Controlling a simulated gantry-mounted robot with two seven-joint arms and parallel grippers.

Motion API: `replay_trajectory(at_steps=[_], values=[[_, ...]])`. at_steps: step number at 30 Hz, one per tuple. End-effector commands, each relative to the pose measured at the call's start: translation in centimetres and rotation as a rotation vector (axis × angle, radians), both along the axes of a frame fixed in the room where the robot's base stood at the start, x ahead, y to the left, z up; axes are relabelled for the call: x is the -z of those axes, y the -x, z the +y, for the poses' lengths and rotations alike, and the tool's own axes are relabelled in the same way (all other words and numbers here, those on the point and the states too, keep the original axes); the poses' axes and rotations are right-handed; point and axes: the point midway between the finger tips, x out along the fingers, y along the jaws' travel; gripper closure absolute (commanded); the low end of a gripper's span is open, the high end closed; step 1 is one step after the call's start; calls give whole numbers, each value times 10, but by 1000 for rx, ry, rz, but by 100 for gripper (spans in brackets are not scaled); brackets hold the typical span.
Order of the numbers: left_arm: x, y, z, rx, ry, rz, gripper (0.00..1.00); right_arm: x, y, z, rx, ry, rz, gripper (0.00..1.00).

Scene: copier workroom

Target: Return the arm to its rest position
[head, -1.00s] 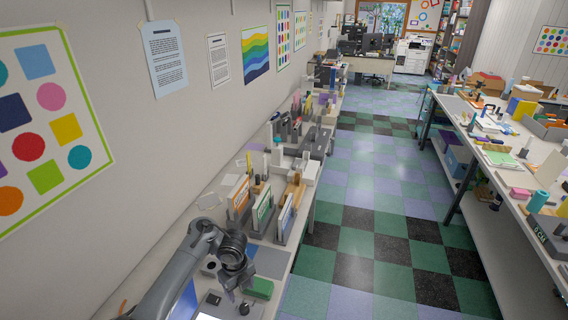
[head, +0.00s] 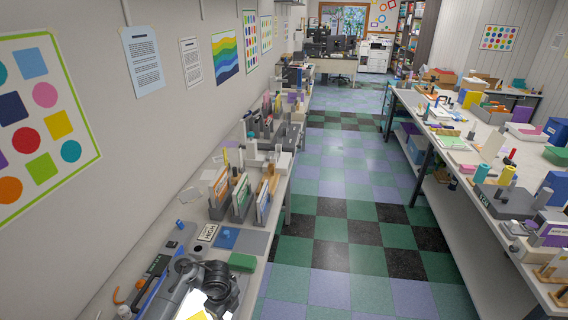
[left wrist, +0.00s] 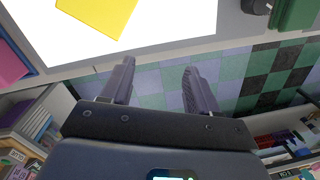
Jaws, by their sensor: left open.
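My left gripper (left wrist: 158,70) shows in the left wrist view with its two fingers apart and nothing between them. Its fingertips are just off the edge of a bright white surface, with patterned floor visible beyond and below. In the head view my left arm (head: 208,283) is low at the bottom left, over the near end of the left bench; its fingers cannot be made out there. My right gripper is in neither view.
A yellow square (left wrist: 100,14) lies on the white surface. The aisle floor (head: 345,230) is clear. A crowded bench (head: 470,151) runs along the right.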

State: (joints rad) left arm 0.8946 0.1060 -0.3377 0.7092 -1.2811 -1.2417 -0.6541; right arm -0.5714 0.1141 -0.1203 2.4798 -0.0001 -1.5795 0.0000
Motion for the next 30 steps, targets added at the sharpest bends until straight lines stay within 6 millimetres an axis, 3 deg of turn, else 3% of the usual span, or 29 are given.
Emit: replay_trajectory(at_steps=[8,16,23,30], values=[[46,33,-18,-273,45,-83,40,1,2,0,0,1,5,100],[66,102,-21,-699,137,-158,40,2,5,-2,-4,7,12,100],[53,182,-5,-1104,227,-180,40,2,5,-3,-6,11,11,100],[10,278,25,-1554,322,-165,40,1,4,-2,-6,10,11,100]])
